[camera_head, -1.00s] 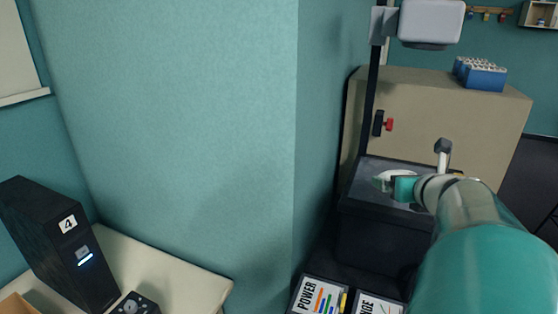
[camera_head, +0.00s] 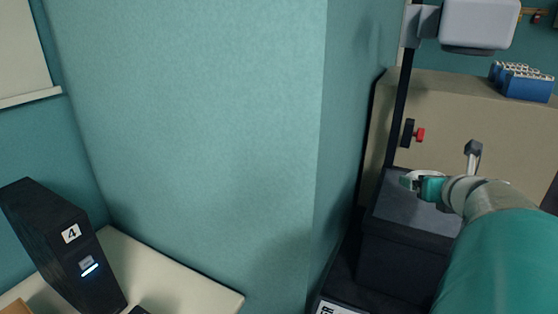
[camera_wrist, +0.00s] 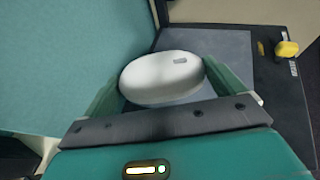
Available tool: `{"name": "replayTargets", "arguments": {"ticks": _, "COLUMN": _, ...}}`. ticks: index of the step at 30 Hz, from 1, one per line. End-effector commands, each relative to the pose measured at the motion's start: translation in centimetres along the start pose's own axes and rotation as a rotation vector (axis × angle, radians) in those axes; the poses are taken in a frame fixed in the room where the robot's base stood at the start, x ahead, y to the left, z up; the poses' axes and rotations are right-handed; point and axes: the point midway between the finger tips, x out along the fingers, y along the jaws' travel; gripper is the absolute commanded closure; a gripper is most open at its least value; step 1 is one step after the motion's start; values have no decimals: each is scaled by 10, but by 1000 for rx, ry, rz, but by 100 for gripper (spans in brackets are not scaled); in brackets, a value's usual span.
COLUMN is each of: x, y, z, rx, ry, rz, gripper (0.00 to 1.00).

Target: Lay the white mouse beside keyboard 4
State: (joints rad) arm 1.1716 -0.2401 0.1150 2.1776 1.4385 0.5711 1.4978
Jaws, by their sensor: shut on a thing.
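The white mouse (camera_wrist: 160,76) is held between the two fingers of my gripper (camera_wrist: 165,90) in the wrist view, with its small grey wheel visible. In the head view my gripper (camera_head: 413,182) is at the right, in front of a dark box with a grey top; the mouse there is small and mostly hidden by the fingers. A black computer tower (camera_head: 62,245) marked 4 stands on a cream desk (camera_head: 185,288) at the lower left, far from my gripper.
A teal wall corner (camera_head: 200,130) stands between the desk and my gripper. The dark box (camera_head: 405,245) is below my gripper. A beige cabinet (camera_head: 450,120) with blue racks (camera_head: 526,84) is behind. A yellow object (camera_wrist: 287,48) shows right in the wrist view.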

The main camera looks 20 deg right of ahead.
Motion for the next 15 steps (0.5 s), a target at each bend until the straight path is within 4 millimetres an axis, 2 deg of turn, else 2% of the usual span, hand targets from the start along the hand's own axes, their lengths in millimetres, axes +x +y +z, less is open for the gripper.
{"name": "replayTargets", "arguments": {"ticks": 8, "x": 58, "y": -22, "z": -4, "rx": 4, "ry": 1, "rz": -2, "gripper": 29}}
{"name": "replayTargets", "arguments": {"ticks": 15, "x": 105, "y": -34, "z": -29, "rx": 5, "ry": 1, "rz": 0, "gripper": 29}}
